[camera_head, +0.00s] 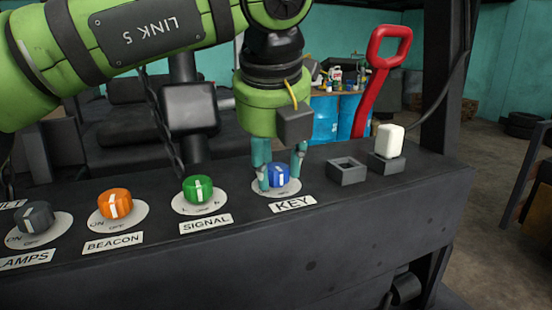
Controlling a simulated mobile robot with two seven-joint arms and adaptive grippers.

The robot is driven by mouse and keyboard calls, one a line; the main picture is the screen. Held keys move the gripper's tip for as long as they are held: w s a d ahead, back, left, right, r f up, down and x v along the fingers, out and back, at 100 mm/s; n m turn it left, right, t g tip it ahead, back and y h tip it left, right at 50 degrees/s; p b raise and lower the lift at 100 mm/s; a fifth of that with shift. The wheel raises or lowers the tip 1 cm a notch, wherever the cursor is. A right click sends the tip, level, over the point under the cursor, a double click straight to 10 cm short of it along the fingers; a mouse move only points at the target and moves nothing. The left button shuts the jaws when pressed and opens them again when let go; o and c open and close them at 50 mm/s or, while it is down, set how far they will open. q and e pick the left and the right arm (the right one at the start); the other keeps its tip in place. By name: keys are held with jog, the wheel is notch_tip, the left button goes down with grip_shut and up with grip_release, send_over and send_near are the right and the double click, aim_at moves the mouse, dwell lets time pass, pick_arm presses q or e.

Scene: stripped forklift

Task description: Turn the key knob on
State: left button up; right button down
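The blue key knob (279,176) sits on a round white dial above the KEY label (293,204) on the dark control panel. A white stripe on the knob points roughly toward the front. My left gripper (279,182) reaches down from above, with one teal finger on each side of the knob. The fingers are apart and stand around the knob. I cannot tell whether they touch it. The dial's markings are partly hidden by the fingers. My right gripper is not in view.
Left of the key knob are the green SIGNAL knob (198,188), the orange BEACON knob (115,203) and the grey LAMPS knob (36,217). A red lever handle (376,85) rises behind the panel.

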pick_arm(q)
jog(key=shift+r, duration=0.15)
jog(key=shift+c, duration=0.5)
jog(key=shift+w+m, duration=0.1)
jog(key=shift+m, duration=0.2)
jog(key=shift+m+h, duration=0.4)
jog(key=shift+m, duration=0.2)
jog(key=m, duration=0.1)
jog(key=m+h, duration=0.1)
jog(key=m, duration=0.1)
jog(key=shift+a+r, duration=0.15)
jog(key=shift+r, duration=0.05)
jog(key=m+g+h+p, duration=0.1)
jog(key=m, duration=0.2)
jog(key=shift+w+m+p, duration=0.15)
jog(key=shift+m+p, duration=0.25)
jog(key=shift+m+g+h+p, duration=0.6)
jog(key=shift+m+p, duration=0.35)
jog(key=shift+m, duration=0.65)
jog(key=shift+f, duration=0.1)
